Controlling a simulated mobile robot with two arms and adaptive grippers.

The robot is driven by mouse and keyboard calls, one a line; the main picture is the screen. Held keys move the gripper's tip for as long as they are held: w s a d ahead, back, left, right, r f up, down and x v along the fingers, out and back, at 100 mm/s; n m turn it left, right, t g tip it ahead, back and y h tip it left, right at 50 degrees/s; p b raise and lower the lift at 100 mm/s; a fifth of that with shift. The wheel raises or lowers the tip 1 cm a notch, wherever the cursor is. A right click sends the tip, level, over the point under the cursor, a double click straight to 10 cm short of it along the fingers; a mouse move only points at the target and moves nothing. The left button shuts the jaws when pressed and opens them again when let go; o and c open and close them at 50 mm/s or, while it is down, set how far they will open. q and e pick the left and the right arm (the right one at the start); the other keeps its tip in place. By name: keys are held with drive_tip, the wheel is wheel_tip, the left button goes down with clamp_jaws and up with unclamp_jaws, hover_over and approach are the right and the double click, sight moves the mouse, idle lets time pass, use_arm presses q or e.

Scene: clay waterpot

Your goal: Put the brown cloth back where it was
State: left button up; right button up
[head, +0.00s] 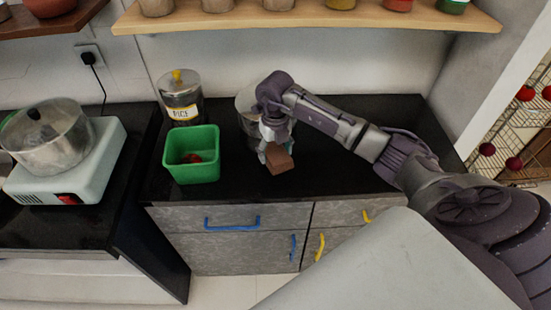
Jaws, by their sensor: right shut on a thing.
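The brown cloth (279,161) looks like a small folded brown block. My right gripper (266,153) is shut on it and holds it above the black countertop, in front of a metallic pot. The gripper and wrist partly hide the pot. I cannot tell whether the cloth touches the counter. My left gripper is not in view.
A green bin (192,168) with something red inside stands left of the cloth. A rice jar (180,97) is behind it, and the metallic pot (246,104) stands behind my gripper. Black counter (340,175) is clear to the right. A shelf (300,22) with jars hangs above.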

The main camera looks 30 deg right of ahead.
sight(275, 160)
wheel_tip(275, 160, down, 3)
drive_tip(key=shift+f+p, duration=0.2)
drive_tip(key=shift+p, duration=0.2)
drive_tip(key=shift+f, duration=0.2)
drive_tip(key=shift+f, duration=0.1)
drive_tip(key=o, duration=1.1)
